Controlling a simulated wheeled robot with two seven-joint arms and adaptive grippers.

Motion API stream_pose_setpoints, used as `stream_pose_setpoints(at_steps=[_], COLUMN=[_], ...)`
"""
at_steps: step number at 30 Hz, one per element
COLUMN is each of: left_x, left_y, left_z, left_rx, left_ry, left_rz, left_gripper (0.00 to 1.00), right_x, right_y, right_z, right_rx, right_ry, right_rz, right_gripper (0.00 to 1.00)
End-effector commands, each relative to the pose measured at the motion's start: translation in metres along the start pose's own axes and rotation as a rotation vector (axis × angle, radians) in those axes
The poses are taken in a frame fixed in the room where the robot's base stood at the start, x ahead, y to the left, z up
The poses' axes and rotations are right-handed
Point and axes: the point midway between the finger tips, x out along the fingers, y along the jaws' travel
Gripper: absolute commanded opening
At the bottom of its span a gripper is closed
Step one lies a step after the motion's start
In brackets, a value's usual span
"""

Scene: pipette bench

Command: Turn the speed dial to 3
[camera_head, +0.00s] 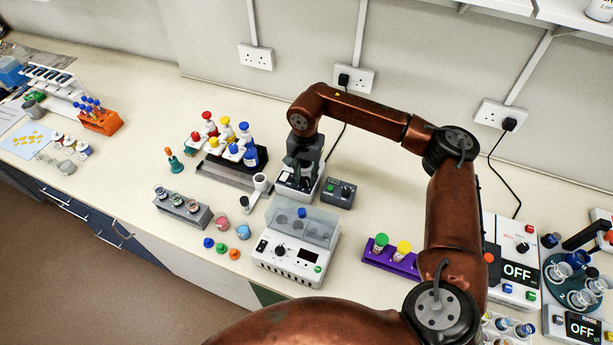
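My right gripper (304,172) points down over a small white-and-grey device (291,190) at the middle of the bench. The gripper covers most of the device's top, so any dial there is hidden, and its fingers are too dark and small to read. Beside the device on the right is a dark grey control box (338,193) with a dial and a green button. A white unit (292,262) in front has a black knob (280,251), a small dark display and a clear lid. No dial markings are readable. My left gripper is not in view.
Capped bottles (227,130) stand in a rack behind left of the gripper. A metal tube block (182,208) and loose caps (221,247) lie front left. A purple rack (392,261) with two capped tubes and a device reading OFF (517,271) are to the right.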

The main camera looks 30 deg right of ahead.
Motion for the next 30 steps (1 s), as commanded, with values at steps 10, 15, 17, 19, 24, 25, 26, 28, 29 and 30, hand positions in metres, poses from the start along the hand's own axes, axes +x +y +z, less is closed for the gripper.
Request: stream_pose_setpoints(at_steps=[10, 15, 17, 19, 24, 25, 26, 28, 29, 30], left_x=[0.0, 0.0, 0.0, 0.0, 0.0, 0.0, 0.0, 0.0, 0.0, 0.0], left_y=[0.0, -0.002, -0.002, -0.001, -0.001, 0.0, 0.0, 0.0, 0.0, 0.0], left_z=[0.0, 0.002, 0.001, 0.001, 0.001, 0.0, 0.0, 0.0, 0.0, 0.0], left_rx=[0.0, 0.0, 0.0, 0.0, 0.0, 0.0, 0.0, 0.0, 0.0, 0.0], left_ry=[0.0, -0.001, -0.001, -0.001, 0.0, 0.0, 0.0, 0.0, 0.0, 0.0], left_rz=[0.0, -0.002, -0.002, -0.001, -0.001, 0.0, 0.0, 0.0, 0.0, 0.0], left_gripper=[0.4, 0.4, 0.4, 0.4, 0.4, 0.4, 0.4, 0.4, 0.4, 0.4], right_x=[0.001, -0.003, -0.008, -0.019, -0.053, -0.06, -0.067, -0.08, -0.086, -0.093], right_y=[0.001, 0.001, 0.0, 0.0, 0.0, 0.0, 0.0, 0.0, 0.0, 0.0], right_z=[0.0, 0.0, -0.001, -0.001, -0.001, -0.001, -0.001, -0.001, -0.001, -0.001], right_rx=[0.001, 0.001, 0.001, 0.001, 0.002, 0.002, 0.002, 0.002, 0.001, 0.001], right_ry=[-0.001, 0.0, 0.001, 0.002, 0.003, 0.002, 0.002, 0.002, 0.002, 0.002], right_rz=[0.002, 0.002, 0.001, 0.0, -0.001, 0.0, -0.001, 0.0, -0.001, -0.001], right_gripper=[0.39, 0.39, 0.39, 0.39, 0.39, 0.39, 0.39, 0.39, 0.39, 0.39])
